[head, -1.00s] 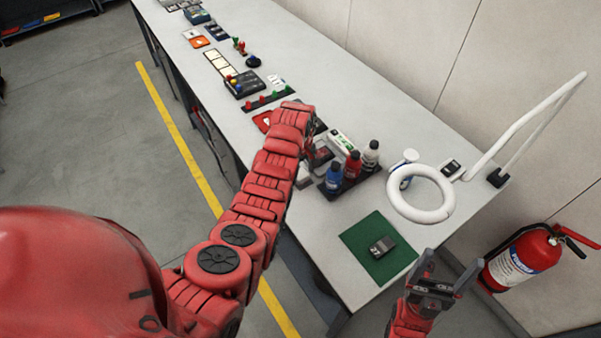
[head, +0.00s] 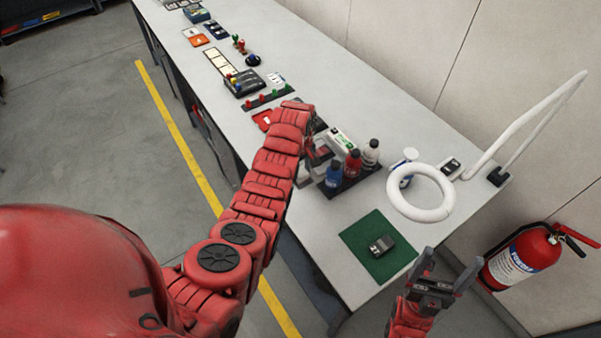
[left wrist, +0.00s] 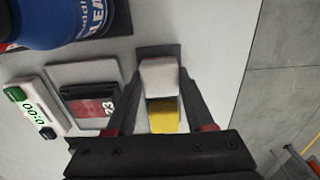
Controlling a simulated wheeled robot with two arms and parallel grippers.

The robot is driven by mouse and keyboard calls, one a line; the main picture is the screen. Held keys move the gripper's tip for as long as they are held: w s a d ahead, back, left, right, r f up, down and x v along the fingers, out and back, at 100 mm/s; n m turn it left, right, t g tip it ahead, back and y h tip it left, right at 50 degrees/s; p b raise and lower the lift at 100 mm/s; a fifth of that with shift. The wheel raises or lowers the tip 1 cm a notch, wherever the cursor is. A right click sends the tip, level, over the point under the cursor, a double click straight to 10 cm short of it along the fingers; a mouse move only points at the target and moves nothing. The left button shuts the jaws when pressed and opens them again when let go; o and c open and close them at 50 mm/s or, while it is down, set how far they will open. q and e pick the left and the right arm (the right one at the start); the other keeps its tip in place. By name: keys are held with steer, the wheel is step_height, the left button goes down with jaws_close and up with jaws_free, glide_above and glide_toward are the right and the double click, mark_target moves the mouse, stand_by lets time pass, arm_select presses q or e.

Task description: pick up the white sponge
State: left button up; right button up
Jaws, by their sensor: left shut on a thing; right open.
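The white sponge (left wrist: 159,74) is between the fingers of my left gripper (left wrist: 160,85) in the left wrist view. A yellow part (left wrist: 163,115) adjoins it on the palm side; I cannot tell whether it belongs to the sponge. A dark grey patch (left wrist: 158,50) shows just beyond the white end. My left gripper is shut on the sponge. In the head view my left gripper (head: 316,152) is at the table's near edge, partly hidden by its own arm. My right gripper (head: 432,279) is open and empty, off the table's front end.
Blue, red and white bottles (head: 352,163) stand in a dark tray close to my left gripper. A timer (left wrist: 36,108) and a card-like box (left wrist: 90,103) lie beside it. A green mat (head: 362,262) holds a dark device. A white ring (head: 421,215) stands at the right.

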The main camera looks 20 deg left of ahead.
arm_select(q)
steer(key=shift+r+b, duration=0.85)
steer(key=shift+b, duration=0.05)
steer(key=shift+w+r+b, duration=0.1)
steer(key=shift+r+b, duration=0.45)
steer(key=shift+r, duration=0.05)
steer(key=s+p, duration=0.2)
steer(key=s+d+r+p, duration=0.1)
steer(key=s+p, duration=0.1)
steer(key=p, duration=0.1)
steer(key=s+r+p, duration=0.1)
steer(key=s+p, duration=0.1)
steer(key=p, duration=0.1)
steer(key=shift+d+r, duration=0.1)
steer(key=shift+d, duration=0.3)
steer(key=s+d+p, duration=0.1)
steer(key=s, duration=0.1)
steer(key=s+d+p, duration=0.1)
steer(key=s+p, duration=0.1)
steer(key=s, duration=0.1)
steer(key=s+p, duration=0.2)
steer(key=s, duration=0.1)
steer(key=shift+s+d, duration=0.2)
steer(key=shift+d, duration=0.2)
steer(key=shift+s+d, duration=0.2)
steer(key=shift+s, duration=0.3)
